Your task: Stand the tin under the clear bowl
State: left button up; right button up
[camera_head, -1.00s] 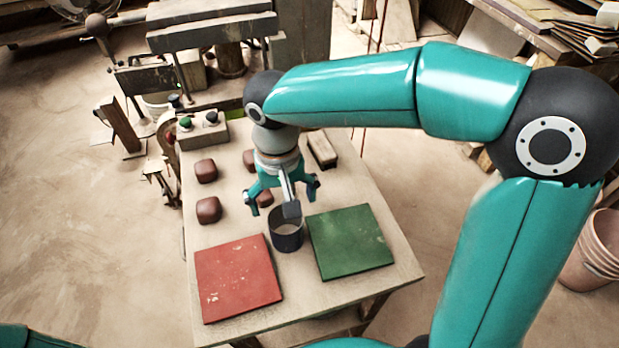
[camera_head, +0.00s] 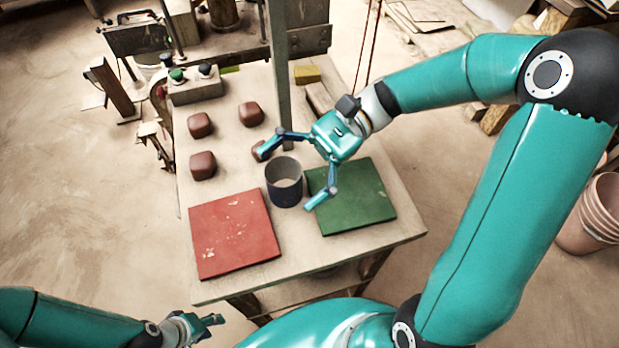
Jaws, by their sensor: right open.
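The dark grey tin (camera_head: 285,192), an open-topped cylinder, stands upright on the table between the red tile and the green tile. My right gripper (camera_head: 289,178) comes in from the right with its fingers spread wide. One fingertip is behind the tin and the other is at its right, over the green tile. I cannot tell whether either finger touches the tin. My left gripper (camera_head: 207,328) is low at the bottom edge, off the table's front, and too small to read. I cannot make out a clear bowl.
A red tile (camera_head: 235,235) and a green tile (camera_head: 355,200) lie on the table (camera_head: 290,245). Several brown lumps (camera_head: 203,166) sit behind, one partly hidden by my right gripper. A button box (camera_head: 195,88) and the press post (camera_head: 280,75) stand at the back.

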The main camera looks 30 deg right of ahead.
jog(key=w+d+f+m+t+y+b, duration=0.1)
jog(key=d+f+m+t+b, duration=0.1)
jog(key=d+f+m+t, duration=0.35)
jog(key=m+t+h+b, duration=0.1)
jog(key=m+t+h, duration=0.1)
jog(key=m+t, duration=0.4)
send_near(266, 174)
jog(key=shift+w+a+f+n+p, duration=0.25)
jog(key=shift+w+a+f+p, duration=0.15)
jog(key=shift+w, duration=0.2)
jog(key=shift+t, duration=0.25)
jog(key=shift+p+x, duration=0.45)
jog(key=shift+x, duration=2.25)
jog(key=shift+s+a, duration=0.1)
jog(key=shift+s, duration=0.1)
jog(key=c, duration=1.4)
jog(key=shift+o, duration=0.2)
